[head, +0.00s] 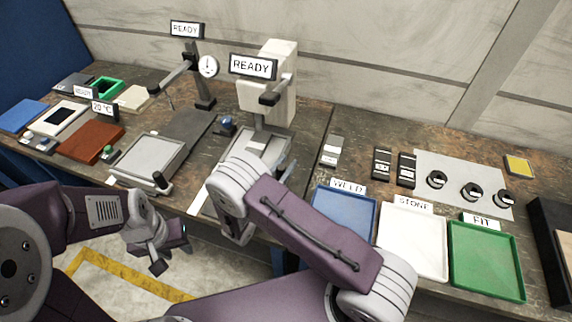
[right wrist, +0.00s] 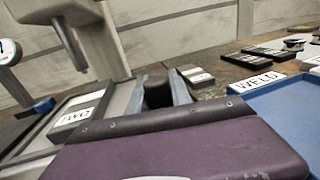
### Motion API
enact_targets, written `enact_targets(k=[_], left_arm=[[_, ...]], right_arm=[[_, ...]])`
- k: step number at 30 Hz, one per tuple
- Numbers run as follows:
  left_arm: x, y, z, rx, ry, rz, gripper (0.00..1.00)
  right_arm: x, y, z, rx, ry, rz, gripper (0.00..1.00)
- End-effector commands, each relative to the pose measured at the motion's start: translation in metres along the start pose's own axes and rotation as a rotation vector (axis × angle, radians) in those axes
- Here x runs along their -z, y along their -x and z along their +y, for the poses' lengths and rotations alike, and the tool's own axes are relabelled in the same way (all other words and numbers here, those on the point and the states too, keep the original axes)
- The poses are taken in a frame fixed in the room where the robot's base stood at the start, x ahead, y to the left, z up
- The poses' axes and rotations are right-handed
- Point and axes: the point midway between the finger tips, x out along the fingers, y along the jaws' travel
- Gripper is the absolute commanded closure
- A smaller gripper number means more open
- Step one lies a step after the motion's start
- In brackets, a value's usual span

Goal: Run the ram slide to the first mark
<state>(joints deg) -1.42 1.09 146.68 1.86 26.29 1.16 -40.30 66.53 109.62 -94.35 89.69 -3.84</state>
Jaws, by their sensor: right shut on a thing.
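The ram machine (head: 268,105) is a pale column with a READY sign (head: 253,67). Its grey slide (head: 262,148) lies at its foot, partly hidden by my right arm in the head view. In the right wrist view a dark block labelled TWO (right wrist: 76,117) sits on the slide tray. My right gripper (right wrist: 160,92) is shut on a black knob (right wrist: 157,88) at the near edge of the slide. My left gripper (head: 171,259) is open and empty, in front of the bench. I cannot make out the slide's marks.
A second slide (head: 145,160) with a black knob stands left, with a dial gauge (head: 208,66) behind. Blue (head: 343,215), white (head: 412,240) and green (head: 487,262) trays lie right. Several small dark blocks and rings lie behind them. The floor before the bench is clear.

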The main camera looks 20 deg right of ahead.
Motion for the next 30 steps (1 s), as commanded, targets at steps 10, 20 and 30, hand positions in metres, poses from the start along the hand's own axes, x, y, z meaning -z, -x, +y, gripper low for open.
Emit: enact_targets(k=[10, 20, 30], left_arm=[[0.0000, 0.0001, 0.0000, 0.000, 0.000, 0.000, 0.64], [0.0000, 0.0001, 0.0000, 0.000, 0.000, 0.000, 0.64], [0.0001, 0.0004, 0.0000, 0.000, 0.000, 0.000, 0.64]], right_arm=[[-0.0005, 0.0000, 0.0001, 0.000, -0.001, -0.001, 1.00], [-0.0006, 0.0000, 0.0002, 0.000, -0.001, -0.001, 1.00], [-0.0007, 0.0072, -0.0010, -0.001, -0.001, -0.001, 1.00]])
